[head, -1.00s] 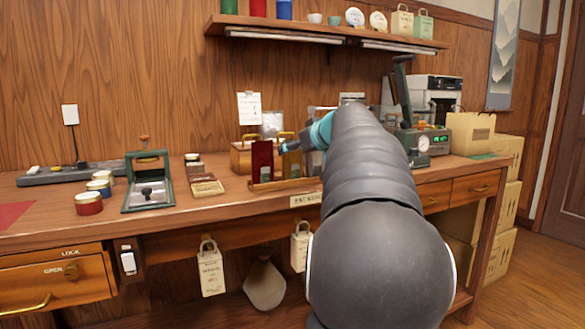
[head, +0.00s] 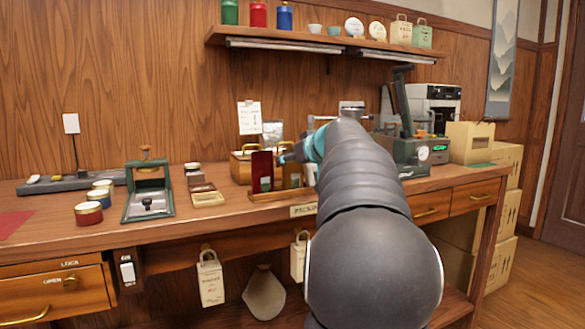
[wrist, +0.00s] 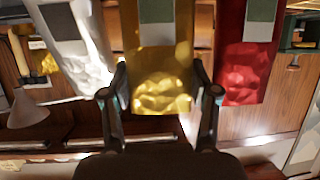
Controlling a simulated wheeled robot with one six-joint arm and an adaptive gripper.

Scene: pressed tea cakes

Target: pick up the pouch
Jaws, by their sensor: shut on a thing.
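A gold pouch (wrist: 160,85) stands between the two fingers of my gripper (wrist: 161,98) in the wrist view, and the fingers are closed on its sides. A dull grey-green label shows on it. A red pouch (wrist: 245,70) is beside it at the right and a silver pouch (wrist: 72,45) at the left in that view. In the head view the red pouch (head: 262,172) stands upright in a wooden rack (head: 262,195), just left of my gripper (head: 284,158). My arm hides much of the area behind and to the right of the rack.
A green-framed press stand (head: 150,190) and several round tins (head: 89,214) stand on the bench at left. A machine with a gauge (head: 425,150) is at right. A shelf (head: 330,38) runs above. The bench front left of the rack is fairly clear.

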